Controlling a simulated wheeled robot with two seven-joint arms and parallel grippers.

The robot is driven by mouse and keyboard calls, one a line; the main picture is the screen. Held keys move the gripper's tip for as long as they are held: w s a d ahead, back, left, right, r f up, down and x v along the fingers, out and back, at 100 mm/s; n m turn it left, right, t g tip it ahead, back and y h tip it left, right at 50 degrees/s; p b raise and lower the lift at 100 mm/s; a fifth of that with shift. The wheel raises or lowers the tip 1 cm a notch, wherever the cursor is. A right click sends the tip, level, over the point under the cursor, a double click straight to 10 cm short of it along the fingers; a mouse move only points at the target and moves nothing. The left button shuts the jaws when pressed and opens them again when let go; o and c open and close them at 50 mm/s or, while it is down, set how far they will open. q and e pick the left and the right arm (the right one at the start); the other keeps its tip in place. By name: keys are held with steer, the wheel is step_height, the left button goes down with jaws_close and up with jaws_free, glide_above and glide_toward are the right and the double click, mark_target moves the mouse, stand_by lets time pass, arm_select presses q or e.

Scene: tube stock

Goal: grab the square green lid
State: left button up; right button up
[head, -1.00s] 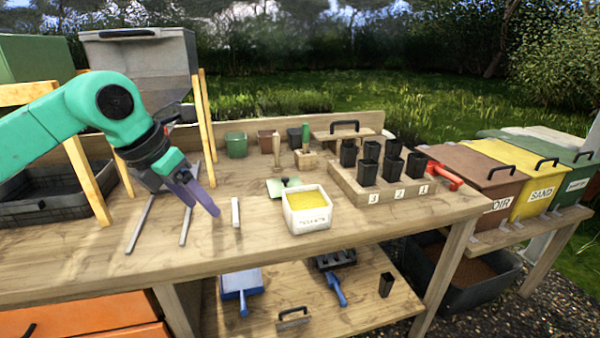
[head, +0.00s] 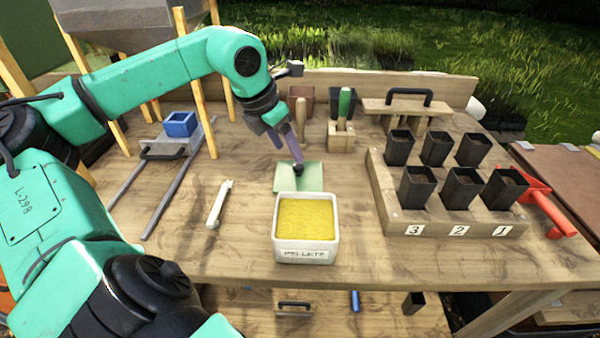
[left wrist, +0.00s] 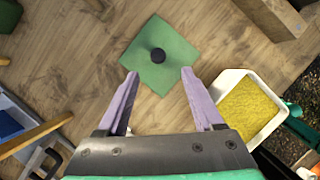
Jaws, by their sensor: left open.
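The square green lid (head: 310,177) lies flat on the workbench just behind the white pellet box. It has a small dark round knob, which shows in the left wrist view on the lid (left wrist: 165,72). My left gripper (head: 291,152) is above the lid, with its purple fingers pointing down toward the knob. In the left wrist view the fingers (left wrist: 158,78) are spread apart with nothing between them, and the knob lies ahead between their tips. My right gripper is not in view.
The white box of yellow pellets (head: 306,256) stands in front of the lid. A wooden tool block (head: 341,140) stands behind. A wooden rack (head: 385,200) with several black pots is to the right. A white bar (head: 219,203) lies left.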

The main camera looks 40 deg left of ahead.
mark_target(298, 166)
arm_select(q)
steer(key=p+x, duration=0.2)
steer(key=x, duration=0.5)
steer(key=shift+w+r, duration=0.1)
steer(key=shift+w, duration=0.1)
steer(key=shift+w+a+f, duration=0.15)
steer(key=shift+w+f, duration=0.05)
steer(key=shift+f, duration=0.2)
steer(key=shift+s, duration=0.1)
jaws_close()
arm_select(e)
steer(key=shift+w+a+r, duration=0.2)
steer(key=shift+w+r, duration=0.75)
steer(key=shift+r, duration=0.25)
arm_select(q)
steer(key=shift+r, duration=0.15)
